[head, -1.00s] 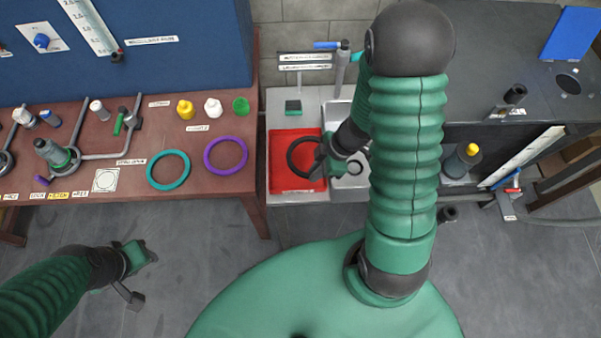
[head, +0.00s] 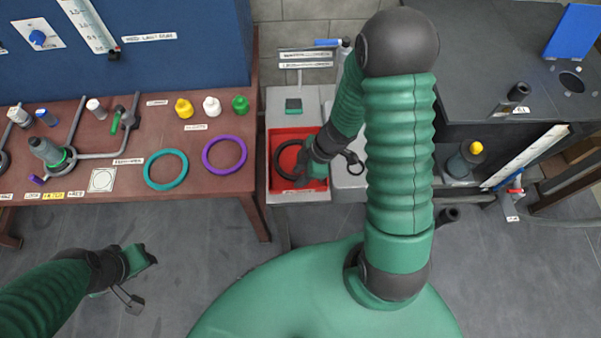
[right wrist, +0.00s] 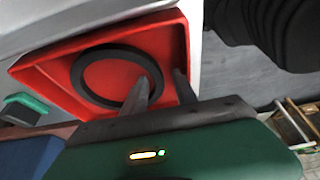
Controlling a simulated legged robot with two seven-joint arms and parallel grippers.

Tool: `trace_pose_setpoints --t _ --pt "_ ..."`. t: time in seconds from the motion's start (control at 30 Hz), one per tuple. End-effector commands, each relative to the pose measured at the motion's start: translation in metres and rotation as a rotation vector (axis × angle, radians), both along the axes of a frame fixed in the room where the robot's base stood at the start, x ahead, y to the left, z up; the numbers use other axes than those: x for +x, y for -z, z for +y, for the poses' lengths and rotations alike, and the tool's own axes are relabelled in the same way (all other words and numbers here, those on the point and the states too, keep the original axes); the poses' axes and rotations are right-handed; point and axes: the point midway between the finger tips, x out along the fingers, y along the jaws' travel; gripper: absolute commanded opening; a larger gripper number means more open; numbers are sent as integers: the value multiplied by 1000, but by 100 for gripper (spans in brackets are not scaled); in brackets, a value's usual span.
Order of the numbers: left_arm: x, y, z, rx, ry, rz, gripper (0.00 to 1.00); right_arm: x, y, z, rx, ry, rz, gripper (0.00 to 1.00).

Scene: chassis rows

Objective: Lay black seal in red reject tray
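The black seal (head: 277,162) is a ring lying in the red reject tray (head: 320,187), toward its left side. In the right wrist view the seal (right wrist: 78,80) appears flat on the floor of the tray (right wrist: 50,72). My right gripper (head: 300,181) is over the tray at the seal's near right edge. Its two fingers (right wrist: 162,88) stand apart, one across the seal's rim and one outside it; I see no grip on the rim. The arm hides part of the tray's right side. My left gripper (head: 148,258) hangs over the floor, away from the table; its fingers are too small to judge.
The tray sits on a grey bench beside a block with a green top (head: 293,105). The brown table at left holds a teal ring (head: 152,183), a purple ring (head: 207,165) and yellow, white and green caps. A dark bench stands at right.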

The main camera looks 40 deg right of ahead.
Motion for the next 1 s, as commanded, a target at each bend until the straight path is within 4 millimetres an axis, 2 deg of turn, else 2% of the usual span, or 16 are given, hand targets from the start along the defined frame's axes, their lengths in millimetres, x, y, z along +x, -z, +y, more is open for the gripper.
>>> trace_pose_setpoints --t 0.27,0.37,0.6,0.7,0.87,0.93,1.0 --pt "0 -2 0 0 0 0 36 0 -3 -1 0 0 -1 34" --pt "0 -11 0 0 0 0 36 -2 -17 -5 -2 2 -2 34" --pt "0 -44 0 0 0 0 36 -14 -77 -24 -3 1 -3 34" --pt "0 -53 0 0 0 0 36 -19 -96 -32 -2 0 -3 34" --pt "0 -59 0 0 0 0 36 -23 -112 -38 -1 1 -2 34" --pt "0 -59 0 0 0 0 36 -17 -115 -39 -9 18 -20 34" --pt "0 -58 0 0 0 0 36 2 -122 -38 -32 72 -75 34"
